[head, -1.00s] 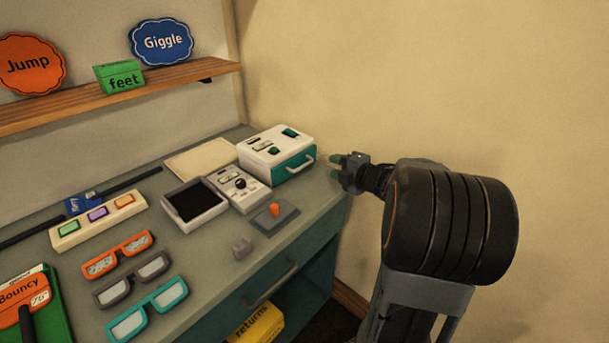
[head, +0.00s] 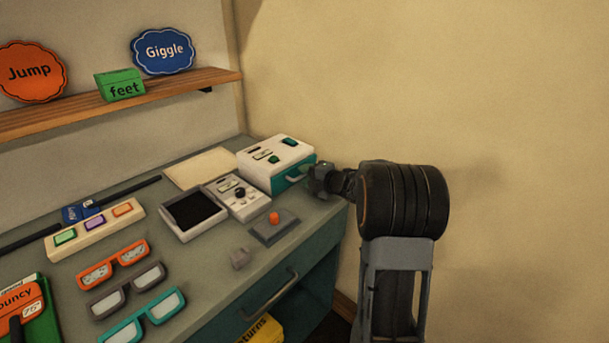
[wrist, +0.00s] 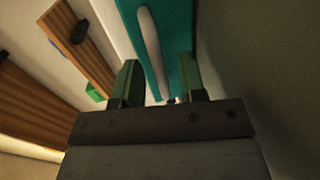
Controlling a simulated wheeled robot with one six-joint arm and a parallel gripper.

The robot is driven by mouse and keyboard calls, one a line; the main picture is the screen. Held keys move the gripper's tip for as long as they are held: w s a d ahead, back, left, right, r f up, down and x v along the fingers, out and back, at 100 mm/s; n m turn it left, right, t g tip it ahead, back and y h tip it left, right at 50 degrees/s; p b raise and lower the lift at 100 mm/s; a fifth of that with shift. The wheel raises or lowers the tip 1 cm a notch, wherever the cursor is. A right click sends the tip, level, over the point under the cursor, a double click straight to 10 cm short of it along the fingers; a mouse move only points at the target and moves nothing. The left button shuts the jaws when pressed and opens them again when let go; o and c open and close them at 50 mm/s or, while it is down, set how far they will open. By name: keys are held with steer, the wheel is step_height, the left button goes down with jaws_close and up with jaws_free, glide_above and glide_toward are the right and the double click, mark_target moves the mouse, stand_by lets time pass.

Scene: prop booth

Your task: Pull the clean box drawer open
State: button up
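The clean box (head: 270,158) is a white box with a teal drawer front (head: 289,178) and a pale handle, at the counter's far right end. The drawer front looks flush with the box. My gripper (head: 308,172) is right at the drawer's front. In the wrist view, the two green fingers (wrist: 158,84) are spread apart, with the pale handle (wrist: 152,50) running lengthwise between them against the teal front (wrist: 172,30). Whether the fingers touch the handle cannot be told. The head view partly hides the handle behind the gripper.
A grey panel with an orange button (head: 273,218), a dial box (head: 238,193) and a black-lined tray (head: 194,212) sit near the box. Several glasses lie to the left. A counter drawer handle (head: 270,297) projects below. The wall (head: 500,120) is close behind my arm.

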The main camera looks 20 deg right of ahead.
steer(key=shift+w+a+f, duration=0.2)
steer(key=shift+w+a, duration=0.1)
steer(key=shift+w, duration=0.3)
jaws_close()
